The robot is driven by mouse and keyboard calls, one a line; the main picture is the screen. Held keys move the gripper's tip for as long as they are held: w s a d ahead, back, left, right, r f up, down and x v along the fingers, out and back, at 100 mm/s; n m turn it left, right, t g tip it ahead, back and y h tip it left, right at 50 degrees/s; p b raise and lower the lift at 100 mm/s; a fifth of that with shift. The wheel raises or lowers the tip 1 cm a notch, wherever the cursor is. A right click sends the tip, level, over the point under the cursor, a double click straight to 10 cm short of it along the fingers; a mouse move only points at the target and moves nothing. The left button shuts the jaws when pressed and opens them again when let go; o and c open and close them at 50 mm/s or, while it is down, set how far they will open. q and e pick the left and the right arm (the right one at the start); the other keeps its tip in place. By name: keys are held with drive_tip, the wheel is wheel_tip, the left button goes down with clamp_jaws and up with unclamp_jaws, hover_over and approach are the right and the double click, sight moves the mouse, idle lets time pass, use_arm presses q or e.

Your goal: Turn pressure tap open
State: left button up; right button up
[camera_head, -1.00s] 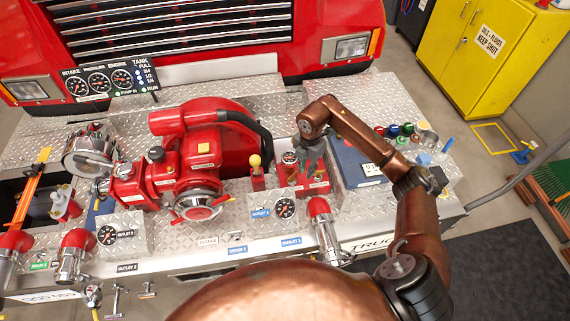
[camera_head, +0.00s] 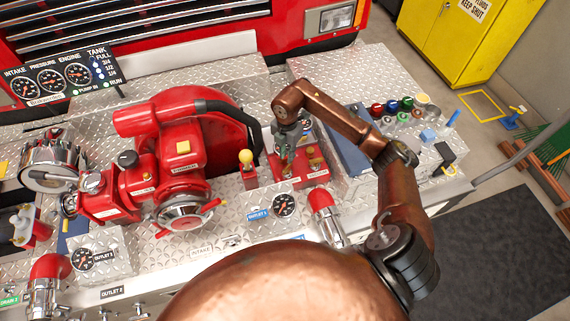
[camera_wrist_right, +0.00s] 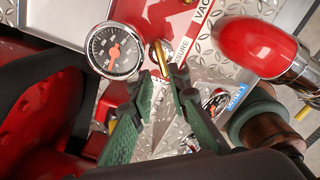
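The pressure tap is a small brass lever (camera_wrist_right: 162,56) on a red panel (camera_wrist_right: 172,18) in the right wrist view. A partly hidden label beside it ends in what looks like "SSURE". My right gripper (camera_wrist_right: 160,72) has its two green fingers apart. The lever lies just ahead of the fingertips, roughly in line with the gap; I cannot tell whether they touch. My left gripper is out of view.
A round gauge (camera_wrist_right: 115,50) sits close beside the fingers in the right wrist view. A red-capped outlet (camera_wrist_right: 258,47) is to the right. In the head view, a yellow-knobbed lever (camera_head: 246,158) and the red pump (camera_head: 180,150) stand to the left. Coloured caps (camera_head: 392,106) lie on the right.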

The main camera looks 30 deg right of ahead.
sight(287, 167)
wheel_tip(287, 167, down, 7)
drive_tip(key=shift+s+r, duration=0.1)
drive_tip(key=shift+s, duration=0.05)
idle(0.4)
clamp_jaws()
